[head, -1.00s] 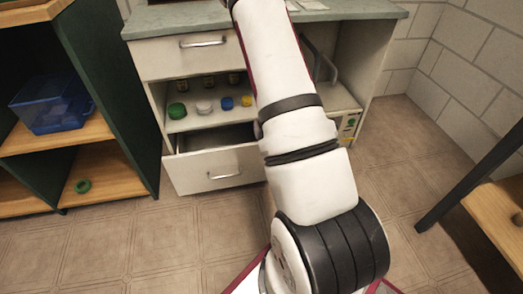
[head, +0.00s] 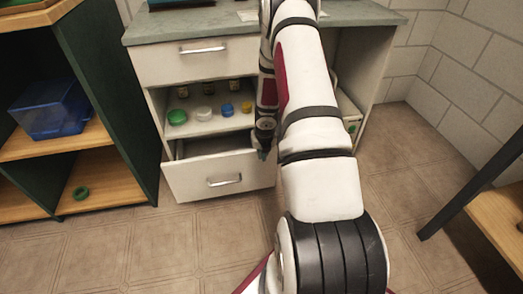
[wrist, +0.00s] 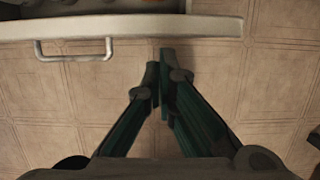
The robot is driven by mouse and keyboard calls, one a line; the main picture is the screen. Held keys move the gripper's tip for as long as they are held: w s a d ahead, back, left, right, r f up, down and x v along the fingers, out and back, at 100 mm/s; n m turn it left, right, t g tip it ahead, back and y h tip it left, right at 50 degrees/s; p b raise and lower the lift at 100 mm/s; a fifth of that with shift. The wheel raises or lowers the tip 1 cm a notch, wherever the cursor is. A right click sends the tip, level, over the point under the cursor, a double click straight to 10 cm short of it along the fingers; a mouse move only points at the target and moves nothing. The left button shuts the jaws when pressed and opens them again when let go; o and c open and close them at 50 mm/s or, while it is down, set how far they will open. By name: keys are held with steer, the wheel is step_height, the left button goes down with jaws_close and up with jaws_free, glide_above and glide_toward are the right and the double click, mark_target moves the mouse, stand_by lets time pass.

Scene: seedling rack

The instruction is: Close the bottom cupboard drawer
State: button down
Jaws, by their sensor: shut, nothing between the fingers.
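The bottom cupboard drawer (head: 219,180) has a pale front with a metal bar handle and stands partly open, its dark inside showing behind the front. In the wrist view the drawer's top edge and front (wrist: 120,27) run across the top, with the handle (wrist: 75,50) at the left. My gripper (head: 263,152) hangs by the drawer's right end in the head view. In the wrist view my gripper (wrist: 160,58) has its fingertips together and empty, over the floor just in front of the drawer front and right of the handle. Contact with the drawer cannot be told.
The top drawer (head: 200,60) is shut. An open shelf (head: 212,124) between the drawers holds several small jars and lids. A dark green rack (head: 110,110) with a blue bin (head: 50,108) stands left. A table leg (head: 470,190) is at the right. Floor before the cupboard is clear.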

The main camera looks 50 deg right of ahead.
steer(key=shift+w+d, duration=0.15)
steer(key=shift+w, duration=0.05)
stand_by(0.3)
steer(key=shift+p, duration=0.4)
